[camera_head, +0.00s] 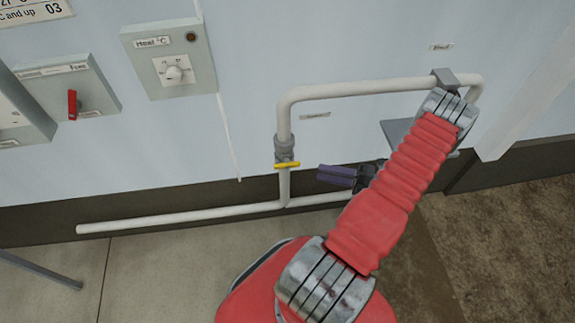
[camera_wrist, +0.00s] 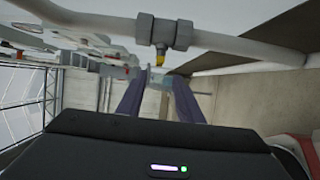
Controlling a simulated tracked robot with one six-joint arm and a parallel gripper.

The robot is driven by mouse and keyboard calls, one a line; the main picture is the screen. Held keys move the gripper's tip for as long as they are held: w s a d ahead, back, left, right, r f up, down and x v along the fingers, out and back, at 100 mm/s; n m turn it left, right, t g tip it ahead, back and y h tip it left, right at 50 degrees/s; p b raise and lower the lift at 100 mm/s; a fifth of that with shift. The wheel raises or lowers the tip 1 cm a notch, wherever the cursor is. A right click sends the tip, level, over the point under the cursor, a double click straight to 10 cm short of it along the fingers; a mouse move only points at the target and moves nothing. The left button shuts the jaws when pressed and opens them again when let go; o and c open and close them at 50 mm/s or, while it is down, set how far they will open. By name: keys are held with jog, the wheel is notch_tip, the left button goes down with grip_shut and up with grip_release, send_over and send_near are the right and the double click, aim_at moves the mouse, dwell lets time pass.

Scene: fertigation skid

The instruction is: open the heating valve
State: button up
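The valve has a grey body (camera_head: 284,146) on the vertical part of a white pipe. Its yellow lever handle (camera_head: 287,165) lies crosswise to that pipe. In the wrist view the valve body (camera_wrist: 165,32) is at the top centre, with a small part of the yellow handle (camera_wrist: 160,57) below it. My gripper (camera_head: 322,174) is to the right of the handle and apart from it, with its fingers pointing left. In the wrist view my gripper (camera_wrist: 158,84) is open and empty, its two purple fingers spread on either side of the handle's line.
A white pipe (camera_head: 375,89) loops above my gripper, and a lower pipe (camera_head: 180,215) runs along the wall base. A "Heat °C" dial box (camera_head: 172,65) and a red-handled switch box (camera_head: 72,92) are at upper left. A grey plate (camera_head: 397,130) is behind my arm.

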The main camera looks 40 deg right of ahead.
aim_at(292, 167)
jog(key=shift+a, duration=0.1)
jog(key=x, duration=1.3)
jog(key=shift+w+a, duration=0.15)
jog(key=shift+w, duration=0.15)
jog(key=shift+c, duration=0.2)
grip_shut()
